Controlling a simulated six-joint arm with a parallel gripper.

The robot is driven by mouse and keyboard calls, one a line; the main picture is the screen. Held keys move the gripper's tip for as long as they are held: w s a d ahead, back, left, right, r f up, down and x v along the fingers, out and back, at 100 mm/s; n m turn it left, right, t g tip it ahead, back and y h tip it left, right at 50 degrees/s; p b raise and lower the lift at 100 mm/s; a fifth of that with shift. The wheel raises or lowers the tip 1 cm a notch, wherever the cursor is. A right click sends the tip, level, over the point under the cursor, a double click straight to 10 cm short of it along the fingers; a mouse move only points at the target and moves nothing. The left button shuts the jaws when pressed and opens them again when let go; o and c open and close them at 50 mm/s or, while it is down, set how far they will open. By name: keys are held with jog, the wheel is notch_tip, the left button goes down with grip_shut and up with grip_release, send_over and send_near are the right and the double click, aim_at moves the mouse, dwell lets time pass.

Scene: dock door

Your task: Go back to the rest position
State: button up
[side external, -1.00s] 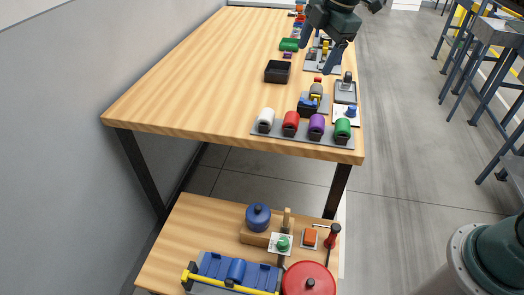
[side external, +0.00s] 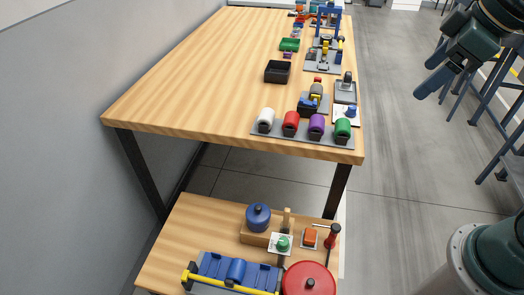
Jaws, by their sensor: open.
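My gripper (side external: 432,80) is at the upper right of the side external view, in the air over the grey floor, to the right of the wooden table (side external: 190,85). Its two dark blue-grey fingers point down and to the left. The fingers are apart with nothing between them. It touches nothing that I can see. My base stands at the lower right.
On the table's right part are a rack with white, red, purple and green rolls (side external: 290,121), a black tray (side external: 278,71), a green tray (side external: 289,44) and a blue frame (side external: 327,28). A low wooden shelf (side external: 178,230) holds a red pot (side external: 308,281). Stools (side external: 497,100) stand at right.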

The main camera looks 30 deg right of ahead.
jog(key=s+d+f+m, duration=0.1)
jog(key=s+f+m, duration=0.2)
jog(key=s+m, duration=0.2)
jog(key=shift+s+d+f+t, duration=0.15)
jog(key=shift+s+f+t, duration=0.2)
jog(key=shift+s, duration=1.45)
